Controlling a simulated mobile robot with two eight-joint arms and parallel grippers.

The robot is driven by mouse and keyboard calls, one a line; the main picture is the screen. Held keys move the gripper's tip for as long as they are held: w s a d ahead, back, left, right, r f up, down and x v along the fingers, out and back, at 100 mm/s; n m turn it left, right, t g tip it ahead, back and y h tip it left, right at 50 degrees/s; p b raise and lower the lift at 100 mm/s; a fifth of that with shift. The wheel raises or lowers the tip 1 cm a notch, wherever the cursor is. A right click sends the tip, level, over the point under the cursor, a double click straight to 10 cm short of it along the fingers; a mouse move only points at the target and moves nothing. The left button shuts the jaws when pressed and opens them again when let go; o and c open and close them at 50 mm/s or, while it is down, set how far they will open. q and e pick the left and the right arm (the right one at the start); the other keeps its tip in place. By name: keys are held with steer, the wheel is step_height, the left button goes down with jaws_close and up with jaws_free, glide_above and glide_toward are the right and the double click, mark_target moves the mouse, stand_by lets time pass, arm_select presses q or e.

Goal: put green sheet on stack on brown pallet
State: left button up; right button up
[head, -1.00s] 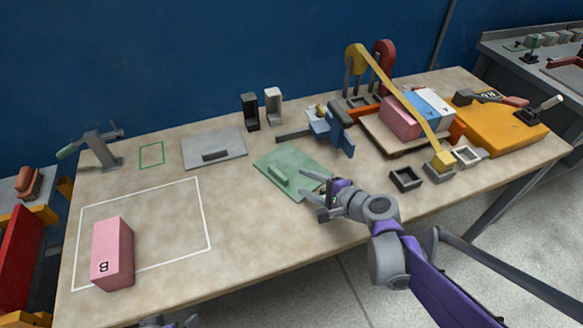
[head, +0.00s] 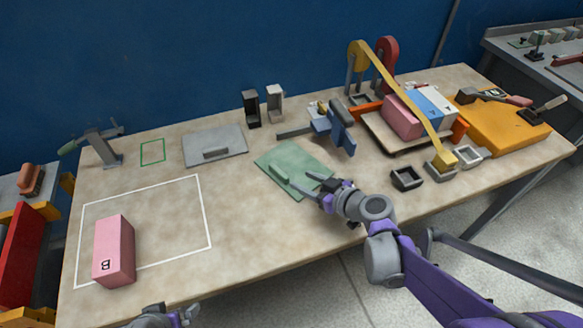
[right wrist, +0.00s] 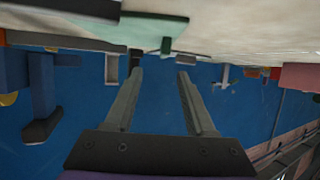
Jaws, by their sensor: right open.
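The green sheet (head: 308,160), with a raised green handle (head: 279,173), lies flat on the table's middle. My right gripper (head: 303,183) is open and empty over the sheet's near right part, its fingers pointing toward the handle. The right wrist view shows the scene upside down, with the green sheet (right wrist: 140,27) and its handle (right wrist: 166,45) beyond the open fingers (right wrist: 160,72). The brown pallet (head: 393,150) stands at the right, bearing a stack of pink (head: 402,117) and blue (head: 424,106) blocks. My left gripper (head: 180,317) shows partly at the bottom edge.
A yellow strap (head: 408,103) crosses over the stack. A blue vise (head: 333,127) stands between sheet and pallet. Small dark (head: 406,178) and grey (head: 440,167) trays sit before the pallet. A grey sheet (head: 214,142) and pink block B (head: 113,250) lie left.

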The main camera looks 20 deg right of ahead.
mark_target(281, 172)
steer(key=x, duration=0.6)
steer(key=b+x, duration=0.1)
steer(key=x, duration=0.2)
steer(key=shift+a+f, duration=0.15)
steer(key=shift+a, duration=0.35)
jaws_close()
